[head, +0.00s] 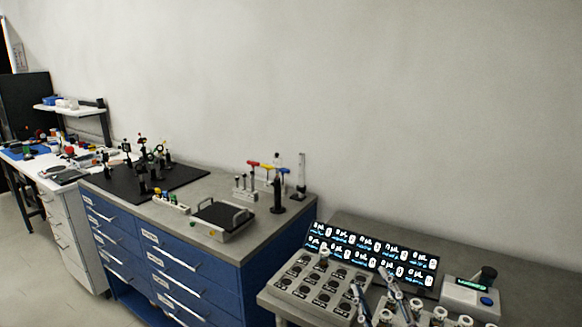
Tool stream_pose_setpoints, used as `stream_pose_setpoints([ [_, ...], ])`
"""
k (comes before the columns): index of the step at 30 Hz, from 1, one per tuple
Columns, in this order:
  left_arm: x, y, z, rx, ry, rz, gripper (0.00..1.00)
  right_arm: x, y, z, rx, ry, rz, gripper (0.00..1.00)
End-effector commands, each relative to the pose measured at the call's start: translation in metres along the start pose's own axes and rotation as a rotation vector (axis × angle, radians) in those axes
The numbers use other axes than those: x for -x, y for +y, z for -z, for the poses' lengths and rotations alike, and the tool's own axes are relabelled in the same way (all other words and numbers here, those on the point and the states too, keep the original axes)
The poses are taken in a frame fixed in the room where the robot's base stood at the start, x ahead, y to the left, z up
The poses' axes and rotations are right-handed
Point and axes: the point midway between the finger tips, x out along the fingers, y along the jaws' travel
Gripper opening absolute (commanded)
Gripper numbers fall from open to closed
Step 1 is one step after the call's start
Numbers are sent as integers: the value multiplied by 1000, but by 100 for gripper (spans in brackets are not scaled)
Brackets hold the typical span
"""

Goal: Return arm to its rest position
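My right gripper (371,280) shows at the bottom edge, right of centre, in the head view. Its two fingers look spread apart, with nothing seen between them. It is in front of a grey block (297,285) with rows of dark round wells and of a lit display panel (345,244). I cannot tell how far the fingers are from these. The rest of the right arm is mostly cut off by the lower edge. My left gripper is not in view.
A grey device (470,297) with a small screen stands right of the gripper. The wall above is bare.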

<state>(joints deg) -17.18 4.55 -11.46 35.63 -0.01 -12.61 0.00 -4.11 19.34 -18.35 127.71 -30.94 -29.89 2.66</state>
Motion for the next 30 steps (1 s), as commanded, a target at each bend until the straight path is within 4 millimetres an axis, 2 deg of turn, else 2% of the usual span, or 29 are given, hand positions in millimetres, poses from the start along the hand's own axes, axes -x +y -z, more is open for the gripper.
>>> stream_pose_setpoints([
  [1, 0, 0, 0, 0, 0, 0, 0, 17, -12, -36, -76, -134, 28, 39],
  [3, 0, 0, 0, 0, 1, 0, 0, 43, -29, -79, -164, -311, 70, 39],
  [5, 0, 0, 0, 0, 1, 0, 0, 71, -47, -112, -231, -455, 112, 39],
  [6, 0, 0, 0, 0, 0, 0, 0, 92, -60, -130, -272, -547, 144, 39],
  [9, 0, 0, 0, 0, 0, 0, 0, 144, -89, -164, -356, -751, 223, 39],
  [12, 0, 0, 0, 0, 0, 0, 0, 192, -112, -183, -418, -911, 296, 39],
  [15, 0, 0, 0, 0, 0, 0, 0, 234, -130, -192, -465, -1037, 360, 39],
  [22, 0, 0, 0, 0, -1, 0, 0, 320, -160, -194, -542, -1274, 501, 39],
  [23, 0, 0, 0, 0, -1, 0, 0, 326, -164, -196, -547, -1295, 514, 39],
  [24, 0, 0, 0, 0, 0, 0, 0, 321, -172, -207, -542, -1293, 512, 39],
  [30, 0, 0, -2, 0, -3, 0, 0, 316, -210, -249, -536, -1310, 522, 39],
])
